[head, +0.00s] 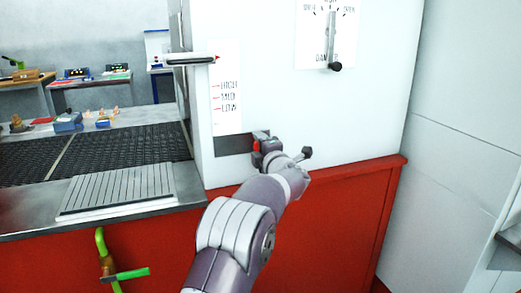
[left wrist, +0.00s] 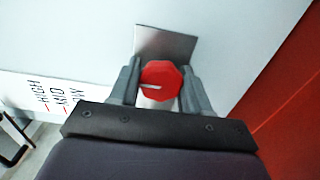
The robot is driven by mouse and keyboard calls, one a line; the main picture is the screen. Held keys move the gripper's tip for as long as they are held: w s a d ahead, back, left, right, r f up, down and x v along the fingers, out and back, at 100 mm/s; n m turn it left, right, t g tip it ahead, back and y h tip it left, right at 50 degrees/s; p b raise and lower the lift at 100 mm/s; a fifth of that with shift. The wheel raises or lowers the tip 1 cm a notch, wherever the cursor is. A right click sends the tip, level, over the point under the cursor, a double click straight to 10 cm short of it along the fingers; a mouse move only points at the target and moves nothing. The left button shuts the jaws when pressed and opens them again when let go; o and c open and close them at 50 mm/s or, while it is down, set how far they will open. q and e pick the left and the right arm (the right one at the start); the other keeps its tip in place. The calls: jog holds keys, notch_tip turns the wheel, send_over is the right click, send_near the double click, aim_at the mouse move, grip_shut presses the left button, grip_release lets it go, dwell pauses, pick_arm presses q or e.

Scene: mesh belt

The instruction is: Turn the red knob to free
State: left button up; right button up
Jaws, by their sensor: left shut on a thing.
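The red knob (left wrist: 160,82) is an octagon with a white pointer line, mounted on a grey plate (left wrist: 165,42) on the white wall panel. In the left wrist view it sits between the two fingers of my left gripper (left wrist: 160,88), which is shut on it. The white line runs nearly level across the left part of the knob in that view. My right gripper is in neither view.
A HIGH, MID, LOW scale (head: 227,90) with a lever (head: 190,59) is above left. A damper lever (head: 331,45) is at upper right. A dark mesh belt (head: 95,150) lies left, with a ribbed plate (head: 118,190) in front. A green-handled valve (head: 122,274) is below it.

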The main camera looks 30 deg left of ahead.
pick_arm(q)
jog(key=shift+f, duration=0.1)
dwell(0.3)
jog(key=o, duration=1)
jog(key=shift+s+a, duration=0.1)
jog(key=shift+s, duration=0.1)
jog(key=v, duration=1.2)
jog(key=shift+s+d+b, duration=0.2)
jog(key=shift+s+b, duration=0.05)
jog(key=shift+b, duration=0.1)
